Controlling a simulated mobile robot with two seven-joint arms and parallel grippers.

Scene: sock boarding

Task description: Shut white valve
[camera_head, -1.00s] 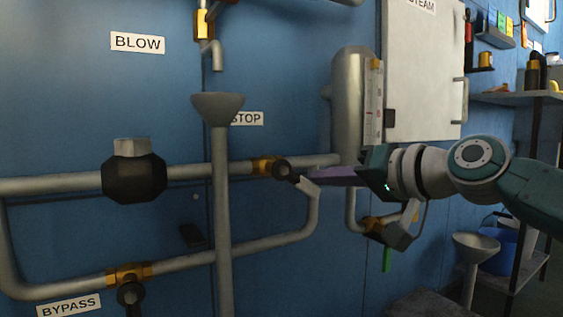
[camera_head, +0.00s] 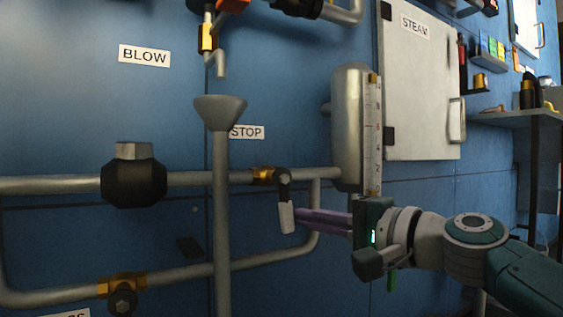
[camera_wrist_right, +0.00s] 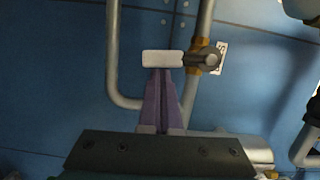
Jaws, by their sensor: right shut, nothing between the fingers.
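The white valve handle (camera_head: 287,217) hangs down from its dark hub, below a brass valve body (camera_head: 264,176) on the upper pipe, under the STOP label (camera_head: 246,132). My right gripper (camera_head: 299,219) is shut and empty, its purple fingers pointing left, with the tips at the handle's right side. In the right wrist view the white handle (camera_wrist_right: 162,58) lies crosswise just ahead of the shut fingertips (camera_wrist_right: 162,72). The tips look to be touching it or very close; I cannot tell which. My left gripper is not in view.
A grey funnel (camera_head: 220,111) on a vertical pipe stands left of the valve. A second brass valve (camera_head: 122,285) sits on the lower pipe. A metal cylinder with a gauge (camera_head: 350,125) is above my right gripper. A black fitting (camera_head: 134,181) sits on the upper pipe.

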